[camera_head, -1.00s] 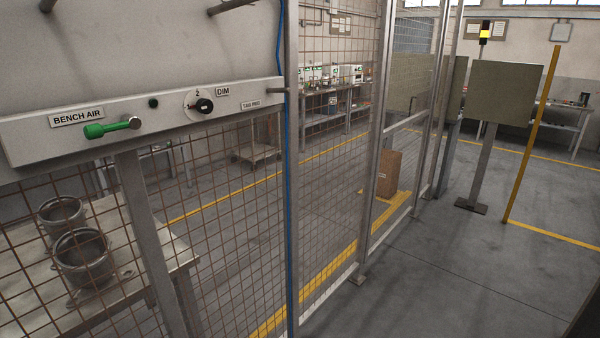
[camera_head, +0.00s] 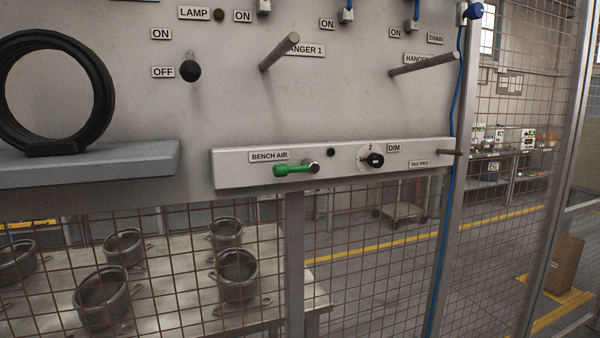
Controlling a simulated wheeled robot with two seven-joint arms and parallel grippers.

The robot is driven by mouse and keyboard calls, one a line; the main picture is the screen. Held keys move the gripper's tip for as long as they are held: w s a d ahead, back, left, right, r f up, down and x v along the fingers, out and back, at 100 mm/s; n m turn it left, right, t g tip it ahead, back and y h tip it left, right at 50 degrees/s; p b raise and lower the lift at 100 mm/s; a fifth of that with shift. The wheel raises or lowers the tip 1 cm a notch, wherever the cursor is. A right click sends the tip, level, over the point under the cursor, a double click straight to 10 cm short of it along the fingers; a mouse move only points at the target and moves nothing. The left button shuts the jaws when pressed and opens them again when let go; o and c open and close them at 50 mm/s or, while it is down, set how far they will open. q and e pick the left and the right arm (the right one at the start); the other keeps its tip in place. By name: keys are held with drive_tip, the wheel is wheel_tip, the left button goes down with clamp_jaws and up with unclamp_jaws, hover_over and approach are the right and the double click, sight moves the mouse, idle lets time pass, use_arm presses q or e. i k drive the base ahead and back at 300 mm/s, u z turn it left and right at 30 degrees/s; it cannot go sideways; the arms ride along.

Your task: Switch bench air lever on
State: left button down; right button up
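The bench air lever (camera_head: 292,170) is a green handle on a metal pivot, mounted on a pale rail (camera_head: 225,173) low on the grey panel. It lies about level, with its handle pointing left from the pivot. A "BENCH AIR" label (camera_head: 269,156) sits just above it. Neither of my grippers shows in the head view.
A black DIM knob (camera_head: 375,160) sits right of the lever. Two hanger pegs (camera_head: 279,52) (camera_head: 423,64) stick out above the rail. A grey shelf (camera_head: 90,166) with a black ring (camera_head: 100,95) juts out at left. Wire mesh (camera_head: 380,270) fills the space below.

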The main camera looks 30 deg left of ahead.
sight(280, 170)
drive_tip(key=u, duration=1.4)
drive_tip(key=k, duration=0.55)
drive_tip(key=z, duration=1.4)
